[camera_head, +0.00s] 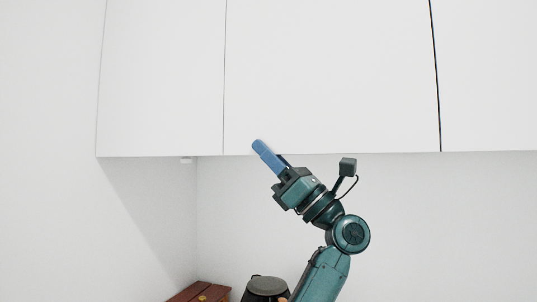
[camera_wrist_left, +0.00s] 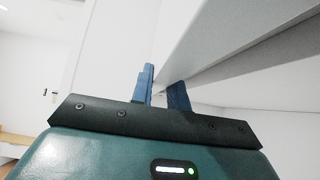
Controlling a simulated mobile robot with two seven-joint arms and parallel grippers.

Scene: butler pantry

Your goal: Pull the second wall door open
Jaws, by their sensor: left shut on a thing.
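A row of white wall doors hangs across the top of the head view. The second wall door (camera_head: 330,75) is the wide middle panel, between a thin seam on its left and a darker gap on its right. My left gripper (camera_head: 258,147) reaches up to the door's bottom edge near its lower left corner, one blue finger showing in front. In the left wrist view, the two blue fingers (camera_wrist_left: 163,88) stand either side of the white door edge and are shut on it. My right gripper is not in view.
The first door (camera_head: 160,80) is at left and another door (camera_head: 488,75) at right. Below the cabinets is a bare white wall. A reddish-brown wooden box (camera_head: 203,291) and a dark lidded vessel (camera_head: 267,286) sit low down, close to my left arm.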

